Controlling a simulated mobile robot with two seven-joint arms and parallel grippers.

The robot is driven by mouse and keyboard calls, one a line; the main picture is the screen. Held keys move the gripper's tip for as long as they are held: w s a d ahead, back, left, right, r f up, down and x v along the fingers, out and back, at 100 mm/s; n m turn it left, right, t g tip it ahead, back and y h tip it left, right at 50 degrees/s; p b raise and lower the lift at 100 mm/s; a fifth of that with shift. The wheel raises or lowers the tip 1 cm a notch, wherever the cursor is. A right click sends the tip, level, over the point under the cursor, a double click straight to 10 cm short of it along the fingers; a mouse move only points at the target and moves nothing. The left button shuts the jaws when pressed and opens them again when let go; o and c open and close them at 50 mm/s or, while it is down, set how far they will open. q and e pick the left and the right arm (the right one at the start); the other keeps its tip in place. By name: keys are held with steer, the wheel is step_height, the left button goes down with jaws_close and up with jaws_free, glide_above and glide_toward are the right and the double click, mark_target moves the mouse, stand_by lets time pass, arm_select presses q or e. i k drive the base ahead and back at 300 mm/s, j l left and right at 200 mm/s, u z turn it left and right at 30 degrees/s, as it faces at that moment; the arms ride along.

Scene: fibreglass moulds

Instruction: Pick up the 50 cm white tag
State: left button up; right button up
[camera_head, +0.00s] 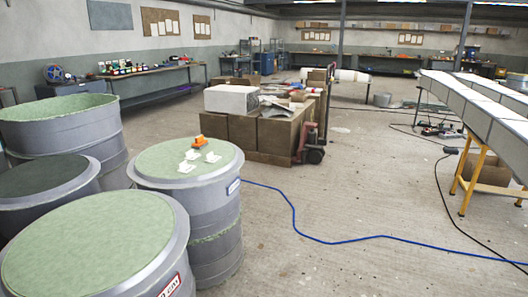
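Three small white tags lie on the green top of a grey round mould (150,172) in the left middle of the head view. One white tag (186,167) is at the front left, one white tag (192,155) is behind it, and one white tag (213,157) is at the right. Any writing on them is too small to read, so I cannot tell which is the 50 cm one. An orange object (200,141) lies just behind them on the same top. Neither of my grippers is in view.
Other round moulds stand close by: a green-topped one (90,245) in front, a dark-topped one (40,180) and a tall one (60,105). A blue hose (330,242) crosses the floor. Brown boxes (270,135) stand behind. The floor at centre right is mostly clear.

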mark_target(190, 156)
steer(key=i+l+z, duration=0.3)
steer(key=i, duration=0.15)
steer(key=i+z, duration=0.35)
steer(key=i+u, duration=0.3)
steer(key=i, duration=0.3)
steer(key=i+l+u, duration=0.15)
steer(key=i+u, duration=0.2)
steer(key=i, duration=0.2)
